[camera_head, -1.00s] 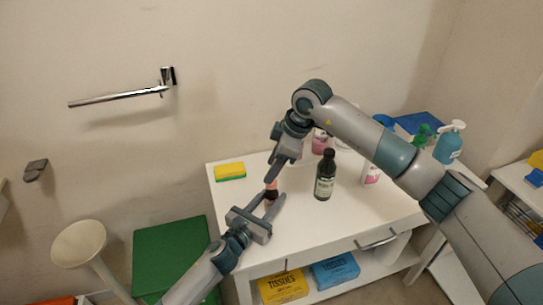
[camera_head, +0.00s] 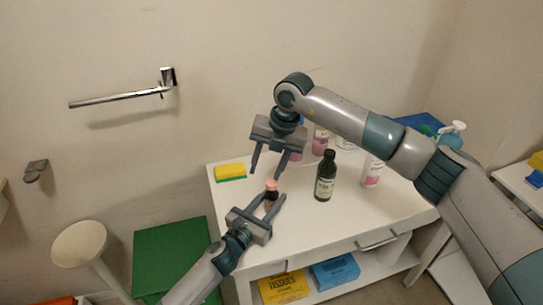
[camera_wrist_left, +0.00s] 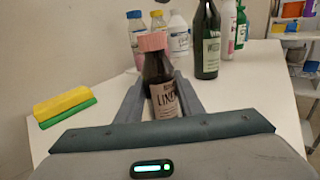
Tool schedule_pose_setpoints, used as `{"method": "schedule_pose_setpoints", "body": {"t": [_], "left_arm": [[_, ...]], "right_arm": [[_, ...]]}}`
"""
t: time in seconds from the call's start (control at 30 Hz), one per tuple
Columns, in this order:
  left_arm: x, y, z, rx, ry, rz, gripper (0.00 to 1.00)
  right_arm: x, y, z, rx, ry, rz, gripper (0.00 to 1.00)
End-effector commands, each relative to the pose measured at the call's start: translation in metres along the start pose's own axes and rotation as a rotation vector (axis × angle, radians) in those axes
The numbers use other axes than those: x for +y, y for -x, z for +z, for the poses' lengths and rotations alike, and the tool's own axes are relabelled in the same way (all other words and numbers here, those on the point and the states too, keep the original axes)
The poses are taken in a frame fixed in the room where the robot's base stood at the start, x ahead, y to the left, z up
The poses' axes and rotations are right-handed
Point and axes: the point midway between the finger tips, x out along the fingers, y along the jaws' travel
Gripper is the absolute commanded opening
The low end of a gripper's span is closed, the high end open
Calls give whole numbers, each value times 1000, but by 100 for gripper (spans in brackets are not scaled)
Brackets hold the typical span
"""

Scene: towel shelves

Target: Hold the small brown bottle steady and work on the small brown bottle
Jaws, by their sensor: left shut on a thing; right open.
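The small brown bottle (camera_head: 271,189) stands upright on the white table, with a pink cap on top. In the left wrist view the bottle (camera_wrist_left: 161,80) shows a label and sits between my left fingers. My left gripper (camera_head: 273,201) is shut on its body from the front. My right gripper (camera_head: 267,172) is open and empty, pointing down above and slightly behind the bottle's cap, apart from it. The lower body of the bottle is partly hidden by the left fingers in the head view.
A larger dark bottle (camera_head: 325,176) stands right of the small one. Several pink and white bottles (camera_head: 372,171) stand behind it. A yellow-green sponge (camera_head: 230,172) lies at the table's left. The white table (camera_head: 300,235) is clear in front. A green box (camera_head: 172,255) is at the left.

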Motion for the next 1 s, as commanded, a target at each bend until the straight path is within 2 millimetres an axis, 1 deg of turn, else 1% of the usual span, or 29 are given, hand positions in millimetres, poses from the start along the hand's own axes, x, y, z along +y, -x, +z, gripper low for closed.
{"method": "schedule_pose_setpoints", "body": {"t": [0.1,1.0], "left_arm": [[0,0,0,0,0,0,0],[0,0,0,0,0,0,0]], "right_arm": [[1,1,0,5,184,-13,43],[5,7,1,120,1592,-64,43]]}}
